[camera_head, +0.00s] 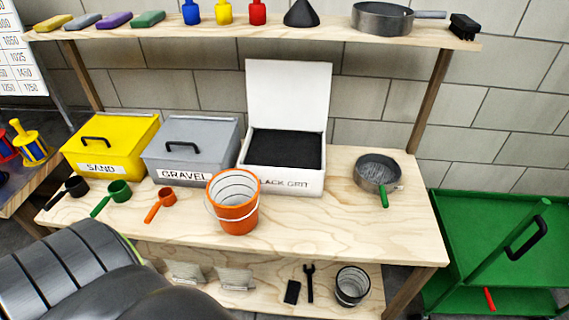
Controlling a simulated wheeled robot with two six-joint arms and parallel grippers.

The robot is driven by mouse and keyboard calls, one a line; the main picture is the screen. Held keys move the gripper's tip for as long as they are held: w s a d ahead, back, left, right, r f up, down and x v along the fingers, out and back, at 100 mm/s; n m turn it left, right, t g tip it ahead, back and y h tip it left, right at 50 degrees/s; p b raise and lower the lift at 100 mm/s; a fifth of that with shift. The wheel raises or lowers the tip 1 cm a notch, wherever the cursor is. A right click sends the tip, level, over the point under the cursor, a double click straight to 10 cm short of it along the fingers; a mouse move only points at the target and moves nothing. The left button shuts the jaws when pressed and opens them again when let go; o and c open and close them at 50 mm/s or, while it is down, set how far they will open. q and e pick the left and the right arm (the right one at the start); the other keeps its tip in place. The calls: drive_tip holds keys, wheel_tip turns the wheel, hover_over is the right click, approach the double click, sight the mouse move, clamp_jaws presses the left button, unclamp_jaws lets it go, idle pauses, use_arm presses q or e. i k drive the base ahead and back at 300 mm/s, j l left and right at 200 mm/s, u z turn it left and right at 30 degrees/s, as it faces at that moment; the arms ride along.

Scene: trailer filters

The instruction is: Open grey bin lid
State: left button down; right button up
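The grey bin (188,148) stands on the wooden bench with its lid (205,132) shut. The lid has a black handle (183,147) on top, and a white GRAVEL label (183,175) is on the bin's front. The bin is between the yellow SAND bin (108,143) and the white BLACK GRIT bin (285,150), whose lid stands open. A dark, ribbed arm part of mine fills the lower left of the head view. Neither of my grippers shows in this view.
An orange bucket (236,212) stands in front of the white bin. Black, green (118,190) and orange (166,196) scoops lie along the front left of the bench. A sieve pan (377,172) is at the right.

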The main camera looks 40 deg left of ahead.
sight(191, 138)
drive_tip(key=u, duration=1.8)
